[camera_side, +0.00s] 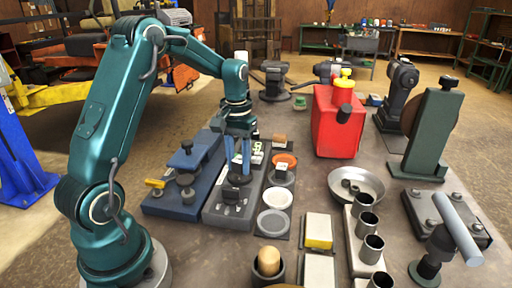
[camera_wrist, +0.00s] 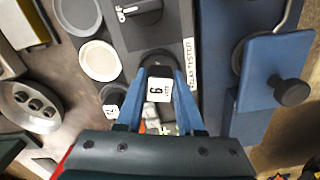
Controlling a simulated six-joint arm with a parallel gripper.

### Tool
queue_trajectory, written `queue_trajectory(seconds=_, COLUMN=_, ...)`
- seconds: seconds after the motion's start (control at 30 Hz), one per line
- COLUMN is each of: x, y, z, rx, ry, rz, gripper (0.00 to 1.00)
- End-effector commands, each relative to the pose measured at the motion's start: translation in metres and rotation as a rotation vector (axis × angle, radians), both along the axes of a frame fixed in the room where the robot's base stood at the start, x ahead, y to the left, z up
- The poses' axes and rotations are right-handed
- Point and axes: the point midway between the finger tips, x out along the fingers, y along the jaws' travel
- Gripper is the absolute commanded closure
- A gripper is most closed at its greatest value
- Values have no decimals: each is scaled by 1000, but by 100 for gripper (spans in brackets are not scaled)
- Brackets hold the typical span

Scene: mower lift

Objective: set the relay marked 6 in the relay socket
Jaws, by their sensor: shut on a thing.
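My gripper (camera_wrist: 160,95) points down with its blue fingers shut on a white-topped relay marked 6 (camera_wrist: 158,89). In the side view my gripper (camera_side: 238,172) is over the grey relay tester (camera_side: 224,211), and the relay is hard to make out between the fingers. A dark round seat (camera_wrist: 158,59) on the tester, which looks like the relay socket, shows just past the relay in the wrist view. In the side view a dark round part (camera_side: 239,180) lies below the fingertips. I cannot tell whether the relay touches the socket.
A blue fixture (camera_side: 183,195) stands close on the left of the tester. A red can (camera_side: 338,122) stands farther back.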

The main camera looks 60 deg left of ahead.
Motion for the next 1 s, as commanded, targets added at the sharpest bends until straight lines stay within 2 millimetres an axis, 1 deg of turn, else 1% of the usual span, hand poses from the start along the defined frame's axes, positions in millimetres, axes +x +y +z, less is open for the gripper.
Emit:
queue_trajectory(seconds=0.7, x=0, y=0, z=-12, rx=0, ry=1, rz=0, gripper=100)
queue_trajectory(seconds=0.73, x=0, y=0, z=-12, rx=0, ry=1, rz=0, gripper=56)
queue_trajectory(seconds=0.77, x=0, y=0, z=-12, rx=0, ry=1, rz=0, gripper=51)
queue_trajectory(seconds=1.0, x=0, y=0, z=-11, rx=0, ry=0, rz=0, gripper=51)
